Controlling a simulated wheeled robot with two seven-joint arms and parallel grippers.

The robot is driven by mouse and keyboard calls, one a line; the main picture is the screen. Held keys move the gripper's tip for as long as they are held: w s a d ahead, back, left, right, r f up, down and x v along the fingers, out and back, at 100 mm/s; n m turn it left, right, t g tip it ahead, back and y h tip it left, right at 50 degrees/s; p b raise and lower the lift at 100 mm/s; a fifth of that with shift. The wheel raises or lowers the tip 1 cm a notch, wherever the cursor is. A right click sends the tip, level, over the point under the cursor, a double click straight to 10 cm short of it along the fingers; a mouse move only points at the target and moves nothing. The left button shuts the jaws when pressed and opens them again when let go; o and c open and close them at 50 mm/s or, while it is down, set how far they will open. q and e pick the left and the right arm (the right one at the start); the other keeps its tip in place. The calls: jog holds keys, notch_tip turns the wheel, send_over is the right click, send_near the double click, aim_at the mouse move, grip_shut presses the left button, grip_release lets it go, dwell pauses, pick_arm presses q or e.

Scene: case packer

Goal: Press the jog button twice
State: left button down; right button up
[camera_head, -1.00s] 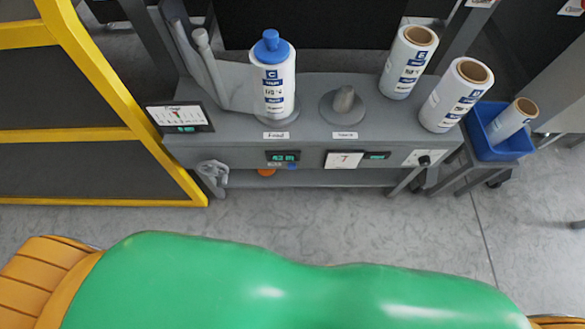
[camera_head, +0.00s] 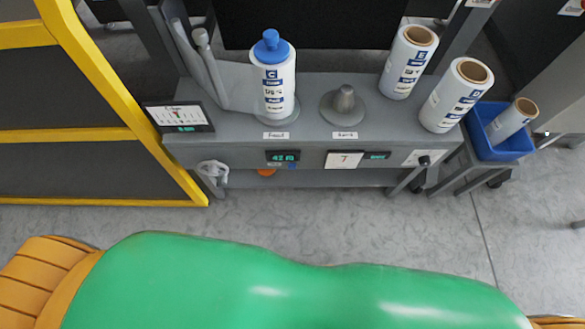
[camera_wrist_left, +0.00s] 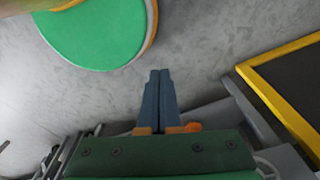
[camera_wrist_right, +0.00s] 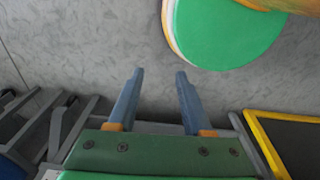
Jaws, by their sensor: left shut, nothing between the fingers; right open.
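The grey machine bench (camera_head: 225,152) stands ahead in the head view. Its front carries a small lit display (camera_head: 283,156) with tiny controls under it, one of them bluish. An orange round part (camera_head: 266,172) shows just below that display. I cannot tell for sure which control is the jog button. Neither gripper shows in the head view. In the left wrist view my left gripper (camera_wrist_left: 160,73) is shut and empty, with an orange patch (camera_wrist_left: 193,126) beside its finger base. In the right wrist view my right gripper (camera_wrist_right: 160,73) is open and empty over grey floor.
A roll with a blue cap (camera_head: 272,80) stands on the bench's left spindle; the right spindle (camera_head: 344,102) is bare. Two rolls (camera_head: 408,65) (camera_head: 455,97) stand at the right. A blue bin (camera_head: 508,150) holds another roll. A yellow-framed guard (camera_head: 120,100) borders the left.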

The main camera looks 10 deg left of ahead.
pick_arm(q)
jog(key=w+d+f+n+t+h+b, duration=0.1)
jog(key=w+d+f+t+b, duration=0.2)
jog(key=w+b, duration=0.75)
jog(key=w+d+f+t+h+b, duration=0.15)
jog(key=w+f+t+b, duration=0.3)
jog(key=w+b, duration=0.6)
jog(key=w+d+r+t+h+b, duration=0.3)
jog(key=w+d+r+h+b, duration=0.2)
jog(key=b, duration=0.7)
jog(key=w+d+r, duration=0.1)
jog(key=w+d, duration=0.1)
jog(key=d, duration=0.1)
jog(key=shift+w+d+r+t+h, duration=0.2)
jog(key=shift+d+r+t+h, duration=0.05)
jog(key=shift+r+t+h, duration=0.15)
pick_arm(e)
jog(key=w+f, duration=0.3)
jog(key=f, duration=0.6)
jog(key=w+f, duration=0.3)
jog(key=f, duration=0.6)
jog(key=w+a+f+t, duration=0.1)
jog(key=w+f, duration=0.2)
jog(key=f, duration=0.7)
jog(key=shift+w, duration=0.25)
pick_arm(q)
jog(key=shift+w+b, duration=0.1)
jog(key=shift+b, duration=0.2)
